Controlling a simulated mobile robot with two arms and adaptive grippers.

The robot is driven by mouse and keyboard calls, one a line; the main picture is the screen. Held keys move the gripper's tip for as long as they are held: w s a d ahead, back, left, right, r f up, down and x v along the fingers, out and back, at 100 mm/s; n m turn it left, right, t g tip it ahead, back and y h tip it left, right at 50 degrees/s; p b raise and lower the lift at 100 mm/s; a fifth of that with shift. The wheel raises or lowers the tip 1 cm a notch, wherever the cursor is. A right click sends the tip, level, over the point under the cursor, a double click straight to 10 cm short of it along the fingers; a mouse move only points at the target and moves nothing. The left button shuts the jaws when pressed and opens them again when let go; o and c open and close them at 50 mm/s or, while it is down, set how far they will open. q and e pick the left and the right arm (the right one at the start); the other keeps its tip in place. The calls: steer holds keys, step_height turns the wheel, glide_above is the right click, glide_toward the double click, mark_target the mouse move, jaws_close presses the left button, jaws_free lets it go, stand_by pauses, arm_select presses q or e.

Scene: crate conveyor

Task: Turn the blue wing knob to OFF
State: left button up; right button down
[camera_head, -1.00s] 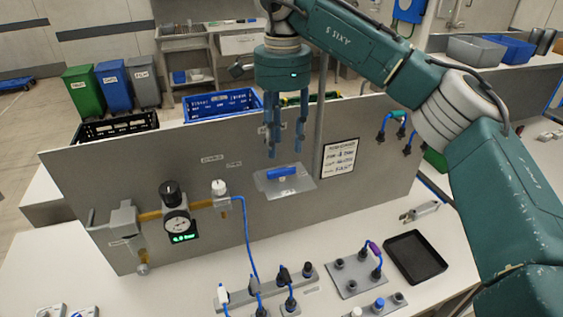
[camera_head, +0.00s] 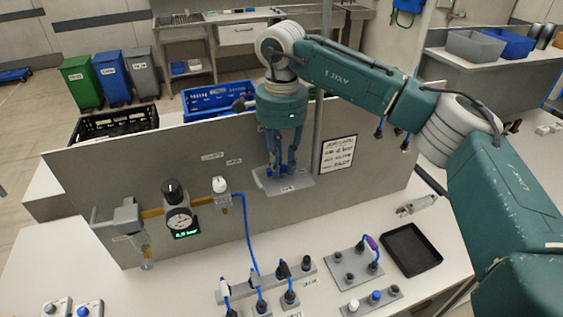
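The blue wing knob is on a light grey plate (camera_head: 300,182) on the grey upright panel. My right gripper (camera_head: 282,168) points down with its fingertips at the knob, and the fingers hide most of it. I cannot tell whether the fingers are closed on the wing or only astride it. The knob's present angle is hidden too. The label on the plate's lower edge is too small to read. My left gripper is not in view.
A pressure gauge (camera_head: 179,222) with a green display and a blue hose (camera_head: 246,235) are to the left. A notice (camera_head: 338,154) is close right of the gripper. Socket blocks and a black tray (camera_head: 411,250) lie on the white bench. Blue (camera_head: 222,103) and black crates stand behind the panel.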

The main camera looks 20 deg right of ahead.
stand_by(0.3)
steer(key=m+b, duration=0.2)
steer(key=m, duration=0.1)
steer(key=shift+a+f+m, duration=0.1)
steer(key=shift+m, duration=0.2)
steer(key=m+b, duration=0.2)
steer(key=m, duration=0.2)
steer(key=shift+w, duration=0.1)
steer(key=m+b, duration=0.2)
steer(key=m, duration=0.3)
steer(key=shift+w+a+m, duration=0.1)
steer(key=shift+a+m, duration=0.05)
steer(key=shift+m, duration=0.25)
steer(key=shift+w+r+m+b, duration=0.15)
steer(key=shift+m+b, duration=0.15)
steer(key=shift+m, duration=0.85)
steer(key=shift+s+r+m+b, duration=0.1)
steer(key=shift+m+b, duration=0.2)
steer(key=shift+m, duration=0.85)
steer(key=shift+w, duration=0.1)
steer(key=c, duration=1.6)
jaws_free()
steer(key=shift+o, duration=0.2)
